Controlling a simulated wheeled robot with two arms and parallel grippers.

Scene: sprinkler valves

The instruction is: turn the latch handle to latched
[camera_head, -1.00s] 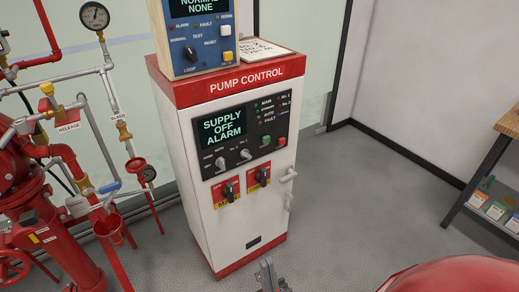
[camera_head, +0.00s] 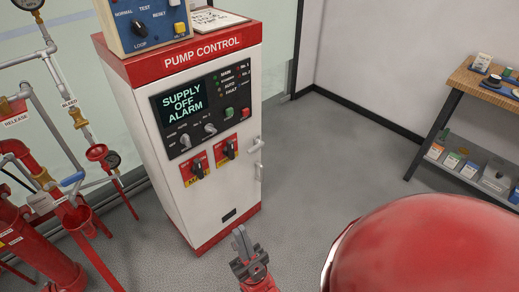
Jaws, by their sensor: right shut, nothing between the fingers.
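The white pump control cabinet (camera_head: 215,195) with red top and base stands left of centre. Pale handle-like hardware (camera_head: 256,146) sticks out at the right edge of its front, with a second pale piece (camera_head: 259,171) just below. Which piece is the latch handle, and its exact angle, are too small to tell. My right gripper (camera_head: 240,238) is shut and empty, in front of and below the cabinet's lower right part in the picture, apart from the hardware. My left gripper is not in view.
Red pipes and valves (camera_head: 68,200) crowd the left side. A large red rounded object (camera_head: 425,250) fills the lower right. A wooden-topped bench (camera_head: 470,82) with a lower shelf stands at the right. Grey floor (camera_head: 330,150) between cabinet and bench is clear.

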